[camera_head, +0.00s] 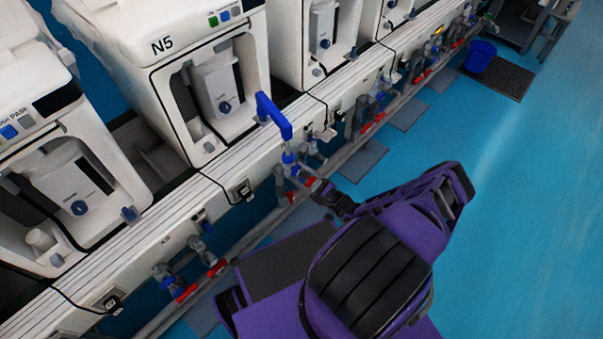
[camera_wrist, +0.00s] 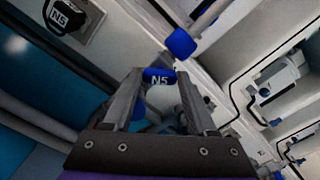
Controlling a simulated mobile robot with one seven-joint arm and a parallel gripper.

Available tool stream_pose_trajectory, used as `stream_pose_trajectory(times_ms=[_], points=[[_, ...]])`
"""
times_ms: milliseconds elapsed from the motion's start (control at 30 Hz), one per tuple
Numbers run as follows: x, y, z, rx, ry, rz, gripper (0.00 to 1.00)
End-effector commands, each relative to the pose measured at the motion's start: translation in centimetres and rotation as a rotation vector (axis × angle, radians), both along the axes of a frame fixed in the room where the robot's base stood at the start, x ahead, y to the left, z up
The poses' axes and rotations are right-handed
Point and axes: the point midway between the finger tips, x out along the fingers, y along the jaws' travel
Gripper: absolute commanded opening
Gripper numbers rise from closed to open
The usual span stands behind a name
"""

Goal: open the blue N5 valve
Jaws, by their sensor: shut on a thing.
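In the head view my gripper (camera_head: 326,194) reaches the valve cluster on the rail below the N5 machine (camera_head: 164,45). The gripped handle itself is largely hidden by my gripper in that view.
Other valves with red handles line the rail, such as one at the lower left (camera_head: 184,292). White machines stand behind the rail. A blue bucket (camera_head: 480,56) stands by a dark floor grate (camera_head: 498,76). The blue floor at the right is clear.

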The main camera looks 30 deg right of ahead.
Motion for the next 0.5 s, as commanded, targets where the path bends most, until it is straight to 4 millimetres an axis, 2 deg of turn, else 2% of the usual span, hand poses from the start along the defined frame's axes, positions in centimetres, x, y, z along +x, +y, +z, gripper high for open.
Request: stream_pose_trajectory(times_ms=[200, 500], points=[[0.07, 0.07, 0.1, -0.133, -0.049, 0.001, 0.02], [0.08, 0.11, 0.04, -0.231, -0.085, 0.0, 0.02]])
